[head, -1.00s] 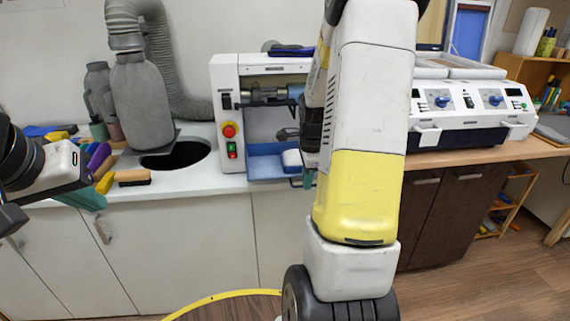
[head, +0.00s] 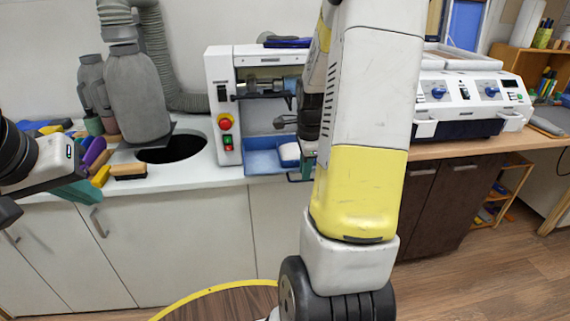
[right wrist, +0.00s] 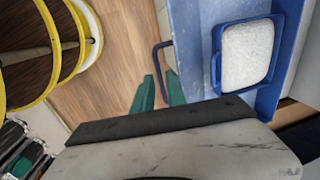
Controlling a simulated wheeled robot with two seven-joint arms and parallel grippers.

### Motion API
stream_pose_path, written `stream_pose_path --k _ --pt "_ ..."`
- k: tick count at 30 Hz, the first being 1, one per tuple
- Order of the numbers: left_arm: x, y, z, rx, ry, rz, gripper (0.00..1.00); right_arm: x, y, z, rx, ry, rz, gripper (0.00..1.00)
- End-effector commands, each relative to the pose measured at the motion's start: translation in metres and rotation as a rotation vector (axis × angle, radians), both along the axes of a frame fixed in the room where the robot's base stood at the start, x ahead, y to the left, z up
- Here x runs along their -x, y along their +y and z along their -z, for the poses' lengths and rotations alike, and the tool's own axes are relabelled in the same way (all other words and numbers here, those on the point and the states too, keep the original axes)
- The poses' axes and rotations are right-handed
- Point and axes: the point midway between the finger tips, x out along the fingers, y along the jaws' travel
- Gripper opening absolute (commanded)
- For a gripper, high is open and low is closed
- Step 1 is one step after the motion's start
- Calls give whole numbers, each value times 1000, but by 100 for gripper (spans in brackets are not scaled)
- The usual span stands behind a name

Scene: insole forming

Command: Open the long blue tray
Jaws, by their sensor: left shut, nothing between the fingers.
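The long blue tray (head: 262,160) sits in the lower opening of the white machine, with a white block in a small blue holder on it. In the right wrist view the tray (right wrist: 290,12) is at the right, and a dark blue bar handle (right wrist: 155,55) lies left of it. My right gripper (right wrist: 158,92) has its green fingers apart, with one leg of the handle showing between them; contact cannot be told. In the head view my right arm mostly hides this gripper. My left gripper (head: 88,192) is shut and empty, at the left counter's front edge.
The white machine (head: 218,100) has red and green buttons. Left of it are a round dark hole (head: 172,148), a grey hose and several brushes. A white control unit (head: 470,100) stands at right. Cabinet fronts (head: 170,245) lie below the counter.

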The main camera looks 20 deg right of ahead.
Motion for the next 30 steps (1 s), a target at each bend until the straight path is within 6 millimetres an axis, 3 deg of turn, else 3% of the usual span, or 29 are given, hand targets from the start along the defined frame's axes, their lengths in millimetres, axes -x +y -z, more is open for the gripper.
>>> stream_pose_path --k 3,10,30 --pt "0 0 0 0 0 0 0 3 1 -23 1 -6 0 17" --pt "0 0 0 0 0 0 0 9 2 -52 0 -4 0 17" --pt "0 0 0 0 0 0 0 10 3 -57 -1 -1 0 17"
